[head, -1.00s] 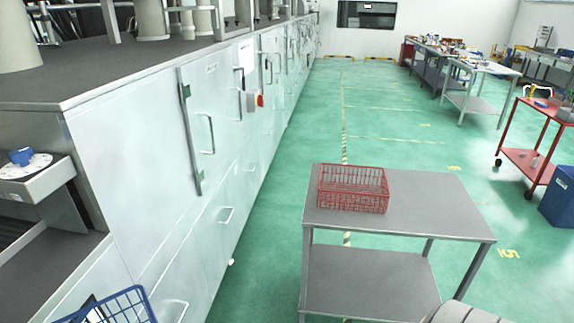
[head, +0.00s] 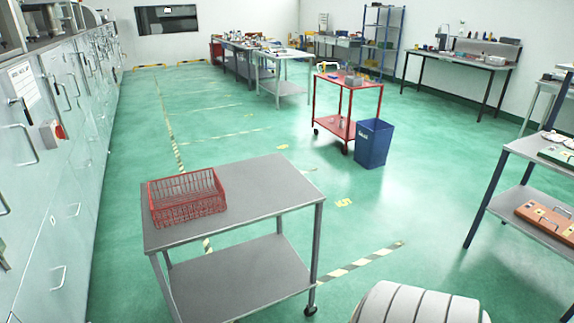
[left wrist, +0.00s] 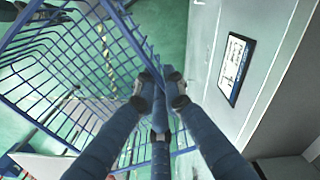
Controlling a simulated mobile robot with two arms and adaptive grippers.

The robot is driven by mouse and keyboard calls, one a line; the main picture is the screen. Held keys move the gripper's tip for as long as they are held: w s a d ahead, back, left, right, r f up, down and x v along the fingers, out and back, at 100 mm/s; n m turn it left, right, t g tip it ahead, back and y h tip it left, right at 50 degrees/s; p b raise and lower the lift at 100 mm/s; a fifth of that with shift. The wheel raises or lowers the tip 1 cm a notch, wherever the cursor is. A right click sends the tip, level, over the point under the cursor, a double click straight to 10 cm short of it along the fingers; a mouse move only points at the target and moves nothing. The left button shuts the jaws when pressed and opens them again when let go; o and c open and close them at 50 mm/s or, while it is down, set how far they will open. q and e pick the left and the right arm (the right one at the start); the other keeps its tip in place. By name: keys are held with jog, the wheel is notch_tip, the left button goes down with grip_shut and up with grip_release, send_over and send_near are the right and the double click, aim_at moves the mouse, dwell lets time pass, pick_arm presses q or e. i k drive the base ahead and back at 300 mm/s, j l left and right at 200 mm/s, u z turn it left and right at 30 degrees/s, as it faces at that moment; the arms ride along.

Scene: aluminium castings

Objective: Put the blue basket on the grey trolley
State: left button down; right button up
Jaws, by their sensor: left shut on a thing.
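The grey trolley (head: 262,187) stands in the lower middle of the head view, with a flat top and a lower shelf. A red wire basket (head: 187,199) sits on the left part of its top; the right part is bare. The blue basket (left wrist: 128,35) shows in the left wrist view as a blue wire grid filling the left half. My left gripper (left wrist: 161,86) is shut on the blue basket's rim. The basket hangs over the green floor beside a grey cabinet. Neither the blue basket nor my left gripper shows in the head view now. My right gripper is in neither view.
A row of cabinets (head: 70,130) runs along the left. A red trolley (head: 346,100) and a blue bin (head: 373,143) stand beyond the grey trolley. A shelved table (head: 545,195) stands at the right. Green floor is free between them.

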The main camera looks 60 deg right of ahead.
aim_at(268, 185)
jog(key=z, duration=0.4)
jog(key=i+z, duration=0.1)
jog(key=z, duration=0.7)
jog(key=i+z, duration=0.15)
jog(key=z, duration=0.65)
jog(key=i+j+z, duration=0.25)
jog(key=z, duration=0.15)
jog(key=i+j+z, duration=0.2)
jog(key=j+z, duration=0.2)
jog(key=i+j+z, duration=0.1)
jog(key=j+z, duration=0.35)
jog(key=i+j, duration=0.1)
jog(key=j, duration=0.45)
jog(key=i, duration=0.05)
